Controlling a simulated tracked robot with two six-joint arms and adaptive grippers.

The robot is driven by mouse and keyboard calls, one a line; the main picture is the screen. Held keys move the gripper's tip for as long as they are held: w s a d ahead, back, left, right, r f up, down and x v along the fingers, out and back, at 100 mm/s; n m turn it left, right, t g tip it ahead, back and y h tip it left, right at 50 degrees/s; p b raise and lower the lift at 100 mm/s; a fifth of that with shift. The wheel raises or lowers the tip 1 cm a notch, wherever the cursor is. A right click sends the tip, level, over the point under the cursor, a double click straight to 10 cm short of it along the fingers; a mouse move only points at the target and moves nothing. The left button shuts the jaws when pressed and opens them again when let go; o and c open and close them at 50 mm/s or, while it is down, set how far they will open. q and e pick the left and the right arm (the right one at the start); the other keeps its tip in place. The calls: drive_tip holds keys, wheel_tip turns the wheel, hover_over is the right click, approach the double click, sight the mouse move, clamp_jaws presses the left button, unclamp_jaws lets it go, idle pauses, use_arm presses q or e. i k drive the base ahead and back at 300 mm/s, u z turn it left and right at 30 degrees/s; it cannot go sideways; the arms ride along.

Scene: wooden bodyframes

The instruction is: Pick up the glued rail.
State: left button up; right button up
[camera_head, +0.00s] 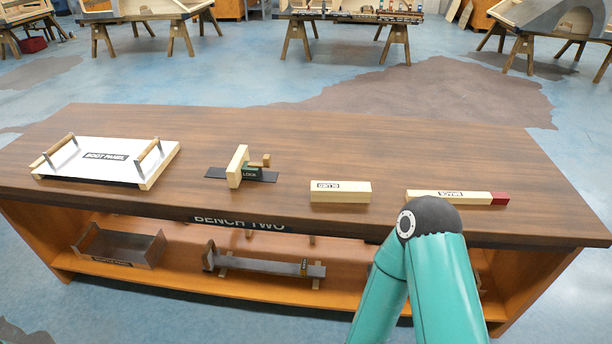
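A short pale wooden block (340,195) lies on the bench top near its front edge, right of the middle; its small label seems to read "GLUED". A longer, thinner pale rail (470,198) with a red end lies to its right; its label is too small to read surely, and my teal arm's elbow partly covers its near side. Neither of my grippers shows in this view. The bent arm comes up from the bottom right, and its far end is out of the picture.
The wooden bench (330,130) also holds a white boot panel (100,160) with two handles and a clamp-like lock block (238,166). A metal tray (118,247) and a long metal piece (265,265) lie on the lower shelf. The back of the bench top is clear.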

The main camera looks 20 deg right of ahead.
sight(347, 191)
drive_tip(key=i, duration=1)
drive_tip(key=z, duration=0.5)
